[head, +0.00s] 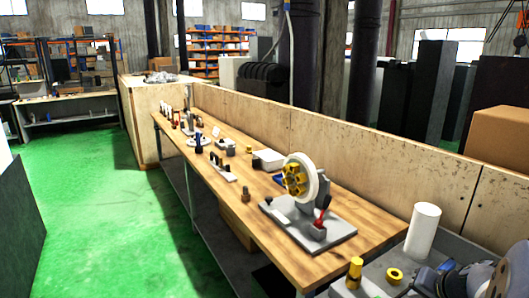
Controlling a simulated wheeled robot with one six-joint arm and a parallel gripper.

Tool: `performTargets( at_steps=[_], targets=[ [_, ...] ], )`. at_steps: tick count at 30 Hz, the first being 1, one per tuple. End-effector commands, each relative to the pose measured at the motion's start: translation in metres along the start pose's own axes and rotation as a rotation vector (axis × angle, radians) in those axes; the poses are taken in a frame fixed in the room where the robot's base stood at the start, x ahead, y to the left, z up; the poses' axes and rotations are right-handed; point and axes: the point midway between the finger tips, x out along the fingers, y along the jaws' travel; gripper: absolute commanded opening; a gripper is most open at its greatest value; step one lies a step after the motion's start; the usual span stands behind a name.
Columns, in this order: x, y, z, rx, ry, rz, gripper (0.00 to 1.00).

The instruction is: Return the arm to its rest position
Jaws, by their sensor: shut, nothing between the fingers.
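A grinder (309,187) with a white wheel and a yellow hub stands upright on a grey base plate at the near end of the wooden workbench (262,216). A red-handled part (320,220) sits on the front of that plate.
Several small tools lie along the bench. A plywood wall (340,152) runs behind it. At the lower right a grey surface bears a white cylinder (422,230), a yellow cylinder (355,271) and a yellow ring (395,275). The green floor (110,215) at left is clear.

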Motion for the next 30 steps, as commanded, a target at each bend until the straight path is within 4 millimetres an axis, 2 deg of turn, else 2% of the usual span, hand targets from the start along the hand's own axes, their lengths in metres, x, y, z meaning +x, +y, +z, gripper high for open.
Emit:
performTargets(
  at_steps=[1,5,17,23,30],
  targets=[
    [-0.009,-0.004,-0.005,-0.001,0.001,0.0,0.0],
    [-0.015,-0.008,-0.008,0.0,-0.001,0.0,0.0],
    [-0.015,-0.008,-0.008,0.0,-0.001,0.0,0.0],
    [-0.009,-0.005,-0.005,0.0,-0.002,0.0,0.0],
    [0.012,0.006,0.007,0.001,-0.002,0.0,0.0]
  ],
)
